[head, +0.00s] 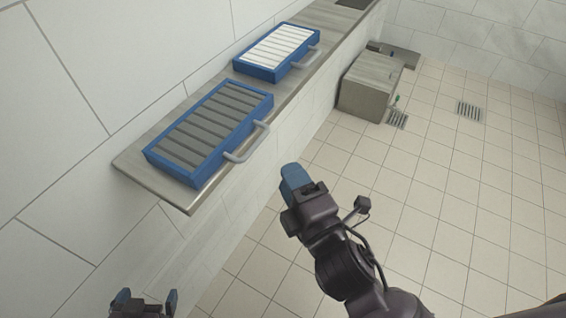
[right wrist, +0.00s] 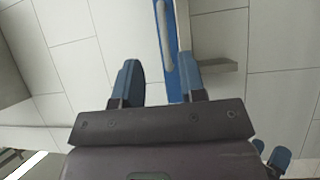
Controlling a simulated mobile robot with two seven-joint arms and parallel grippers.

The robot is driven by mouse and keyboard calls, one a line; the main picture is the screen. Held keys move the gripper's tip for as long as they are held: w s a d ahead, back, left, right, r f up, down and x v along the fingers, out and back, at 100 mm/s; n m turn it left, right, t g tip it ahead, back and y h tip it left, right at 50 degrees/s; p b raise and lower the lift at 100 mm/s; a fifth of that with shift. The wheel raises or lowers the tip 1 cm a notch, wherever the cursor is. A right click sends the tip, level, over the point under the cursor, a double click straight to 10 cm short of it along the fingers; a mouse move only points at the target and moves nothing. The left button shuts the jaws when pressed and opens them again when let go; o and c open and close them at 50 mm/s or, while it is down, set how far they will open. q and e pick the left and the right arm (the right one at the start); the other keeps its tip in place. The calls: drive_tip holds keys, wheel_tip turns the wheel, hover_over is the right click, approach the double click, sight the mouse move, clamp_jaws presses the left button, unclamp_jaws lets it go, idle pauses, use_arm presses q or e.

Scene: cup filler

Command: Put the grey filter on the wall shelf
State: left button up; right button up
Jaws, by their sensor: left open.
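The grey filter (head: 211,127), a blue frame with grey slats and a light grey handle (head: 247,143), lies flat on the wall shelf (head: 138,162). My right gripper (head: 296,184) is in front of the shelf, to the right of the handle and apart from it. In the right wrist view its fingers (right wrist: 160,82) are spread, with nothing held. A blue frame edge with a handle (right wrist: 172,45) shows beyond them, partly hidden by one finger. My left gripper (head: 145,302) is open and empty at the lower left of the head view, below the shelf.
A filter with white slats (head: 278,51) and a handle lies further along the shelf, close behind the grey one. A grey box-like unit (head: 370,84) stands on the floor at the back. Floor drains lie near it. The tiled floor (head: 470,200) on the right is clear.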

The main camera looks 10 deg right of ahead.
drive_tip(key=shift+s+d, duration=0.2)
drive_tip(key=shift+s, duration=0.4)
drive_tip(key=s+d+f+m+g+h, duration=0.3)
drive_tip(key=s+d+f+m, duration=0.2)
drive_tip(key=d+f+m, duration=0.5)
drive_tip(key=s+d+f+m+g+h, duration=0.3)
drive_tip(key=s+d+f+m, duration=0.2)
drive_tip(key=d+f+m, duration=0.5)
wheel_tip(320, 180, down, 3)
drive_tip(key=shift+s+d+g+h, duration=0.4)
drive_tip(key=shift+d, duration=0.4)
